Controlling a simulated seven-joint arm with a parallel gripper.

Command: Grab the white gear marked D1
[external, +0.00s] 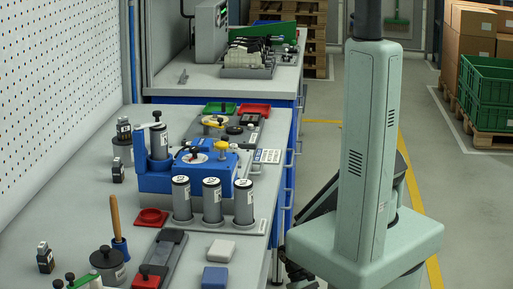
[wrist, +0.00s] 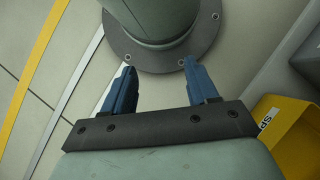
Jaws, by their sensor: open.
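I cannot make out a white gear marked D1 in either view. A blue fixture (external: 190,172) on the bench carries a pale disc (external: 195,158) with a dark and red part on it, too small to tell whether it is a gear or to read any mark. My gripper (wrist: 156,65) shows in the wrist view with its two blue fingers apart and nothing between them. It points at a round grey bolted flange above the floor, away from the bench top. In the external view my arm stands right of the bench, and I cannot clearly make out the gripper there.
Several labelled grey cylinders (external: 212,202) stand near the bench's right edge. A yellow bin (wrist: 285,140) is at the wrist view's right. Green crates (external: 487,95) stand far right.

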